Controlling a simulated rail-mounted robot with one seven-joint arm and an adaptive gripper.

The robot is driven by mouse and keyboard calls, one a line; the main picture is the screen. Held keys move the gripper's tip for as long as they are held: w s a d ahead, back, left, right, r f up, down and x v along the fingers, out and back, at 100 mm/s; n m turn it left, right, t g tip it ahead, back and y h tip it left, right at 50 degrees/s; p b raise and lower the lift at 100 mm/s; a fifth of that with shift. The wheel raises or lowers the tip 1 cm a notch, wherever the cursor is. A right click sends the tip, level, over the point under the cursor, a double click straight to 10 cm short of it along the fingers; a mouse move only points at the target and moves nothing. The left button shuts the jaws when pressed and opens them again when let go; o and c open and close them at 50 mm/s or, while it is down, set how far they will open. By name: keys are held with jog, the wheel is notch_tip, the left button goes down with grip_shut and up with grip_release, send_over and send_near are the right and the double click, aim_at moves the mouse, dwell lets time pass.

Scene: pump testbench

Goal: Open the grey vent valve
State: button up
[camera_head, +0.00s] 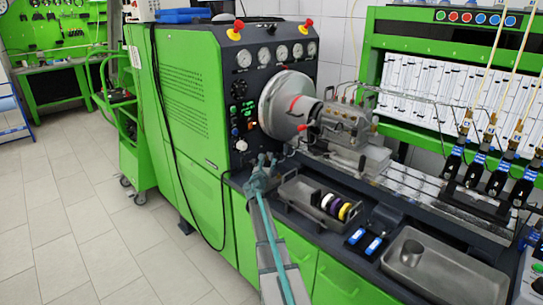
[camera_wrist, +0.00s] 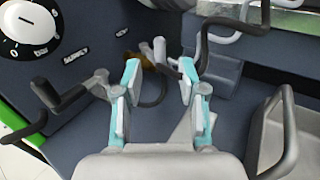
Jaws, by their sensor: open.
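My gripper (camera_wrist: 160,80) is open, with its two teal-edged fingers apart and nothing held between the pads. Just beyond the fingertips, a small light-grey lever-like part (camera_wrist: 158,48) with a brassy fitting (camera_wrist: 140,62) shows near the dark panel. It looks like the grey vent valve, but I cannot be sure. It lies roughly between the fingers as seen from the wrist, and contact cannot be made out. In the head view my gripper (camera_head: 260,175) is close to the lower right of the black control panel (camera_head: 243,110) and hides what is behind it.
Dark hoses run around the fingers. A grey tray with coloured rings (camera_head: 300,192) and a metal basin (camera_head: 430,265) lie on the bench at the right. Open floor is at the left.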

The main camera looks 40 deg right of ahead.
aim_at(271, 156)
jog(key=p+x, duration=0.1)
jog(key=x, duration=0.6)
jog(key=shift+w+d+p, duration=0.3)
jog(key=shift+c, duration=0.3)
grip_shut()
